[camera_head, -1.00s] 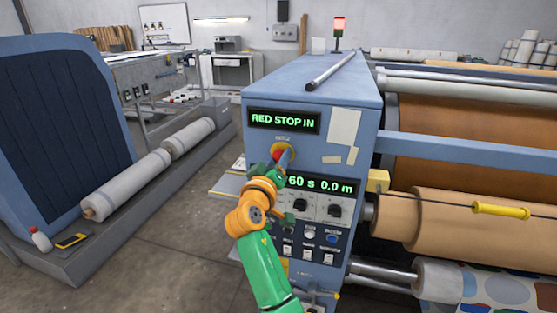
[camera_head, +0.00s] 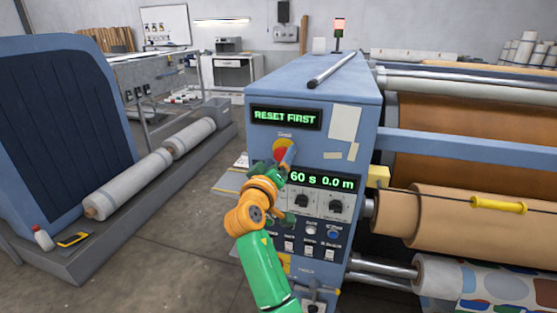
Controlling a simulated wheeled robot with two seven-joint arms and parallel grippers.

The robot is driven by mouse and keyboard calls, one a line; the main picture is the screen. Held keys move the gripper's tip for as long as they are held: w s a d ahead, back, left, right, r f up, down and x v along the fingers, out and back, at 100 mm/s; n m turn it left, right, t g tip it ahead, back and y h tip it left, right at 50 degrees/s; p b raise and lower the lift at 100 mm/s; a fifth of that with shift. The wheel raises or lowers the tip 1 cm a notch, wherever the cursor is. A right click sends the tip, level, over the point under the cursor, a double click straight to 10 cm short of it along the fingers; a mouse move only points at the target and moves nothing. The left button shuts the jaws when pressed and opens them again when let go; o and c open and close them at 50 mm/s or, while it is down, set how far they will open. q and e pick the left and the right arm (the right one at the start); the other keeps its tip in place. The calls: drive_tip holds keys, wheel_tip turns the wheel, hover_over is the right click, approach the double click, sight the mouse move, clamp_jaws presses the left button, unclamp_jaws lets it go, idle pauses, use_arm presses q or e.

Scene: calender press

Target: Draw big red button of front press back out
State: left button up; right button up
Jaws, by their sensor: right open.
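The front press (camera_head: 315,95) is a blue cabinet. Its upper display (camera_head: 286,117) reads "RESET FIRST" in green. The big red button (camera_head: 278,152) sits on a yellow backing below that display, partly hidden by my right gripper. My right gripper (camera_head: 286,160), on a green and orange arm, is open at the button's lower right. I cannot tell whether its fingers touch the button. My left gripper is not in view.
A lower display (camera_head: 323,181) reads "60 s 0.0 m", with knobs (camera_head: 306,201) and small buttons below. A metal bar (camera_head: 331,70) lies on the cabinet top. Large rollers (camera_head: 470,221) stand at the right. Open floor (camera_head: 180,230) lies left of the press.

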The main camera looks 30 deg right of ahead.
drive_tip(key=shift+s+a+f, duration=0.15)
drive_tip(key=shift+s+a, duration=0.1)
drive_tip(key=shift+a, duration=0.1)
drive_tip(key=b+v, duration=0.2)
drive_tip(key=v, duration=0.4)
drive_tip(key=shift+s, duration=0.1)
